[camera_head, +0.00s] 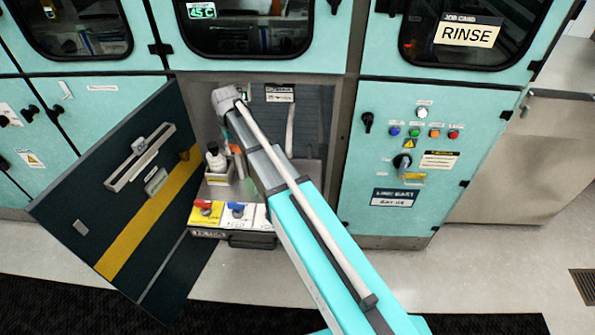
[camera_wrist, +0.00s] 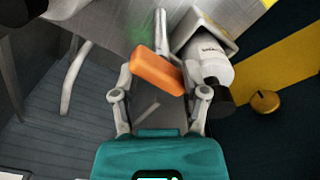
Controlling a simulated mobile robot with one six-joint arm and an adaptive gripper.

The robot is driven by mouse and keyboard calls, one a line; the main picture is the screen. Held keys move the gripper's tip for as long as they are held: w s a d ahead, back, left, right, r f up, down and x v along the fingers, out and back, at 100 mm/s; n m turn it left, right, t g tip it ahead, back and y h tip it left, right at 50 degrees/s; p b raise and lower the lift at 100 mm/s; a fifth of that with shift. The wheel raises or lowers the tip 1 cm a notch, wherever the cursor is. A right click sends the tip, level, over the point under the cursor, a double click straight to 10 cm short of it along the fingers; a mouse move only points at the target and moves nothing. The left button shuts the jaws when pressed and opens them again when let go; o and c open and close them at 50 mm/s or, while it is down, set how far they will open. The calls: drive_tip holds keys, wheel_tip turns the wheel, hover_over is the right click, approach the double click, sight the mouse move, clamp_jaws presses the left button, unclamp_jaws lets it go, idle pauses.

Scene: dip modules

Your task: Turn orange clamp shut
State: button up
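The orange clamp (camera_wrist: 157,73) shows in the wrist view as a slanted orange bar on a grey metal stem. My gripper (camera_wrist: 159,80) is open, with one finger to the left of the orange bar and one to the right. The bar lies between the fingertips or just beyond them; I cannot tell whether either finger touches it. In the head view my arm reaches into the open cabinet bay, and my gripper and the clamp cannot be made out there.
A white bottle with a dark cap (camera_wrist: 211,68) stands in a grey holder close to the right finger; it also shows in the head view (camera_head: 214,160). A curved grey pipe (camera_wrist: 72,85) is at left. The dark cabinet door (camera_head: 105,215) stands open. Red (camera_head: 205,207) and blue (camera_head: 237,209) valves sit below.

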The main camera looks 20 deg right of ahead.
drive_tip(key=shift+r+p, duration=7.05)
drive_tip(key=shift+p, duration=0.05)
drive_tip(key=s+d+f+m+b, duration=0.1)
drive_tip(key=s+d+f+b, duration=0.1)
drive_tip(key=s+d, duration=0.3)
drive_tip(key=s+d+f+m+b, duration=0.1)
drive_tip(key=s+d, duration=0.3)
drive_tip(key=s, duration=0.6)
drive_tip(key=s+d+f+m+b, duration=0.1)
drive_tip(key=s+d+f+b, duration=0.2)
drive_tip(key=s+d, duration=0.2)
drive_tip(key=s, duration=0.3)
drive_tip(key=shift+d+f, duration=0.25)
drive_tip(key=shift+d, duration=0.05)
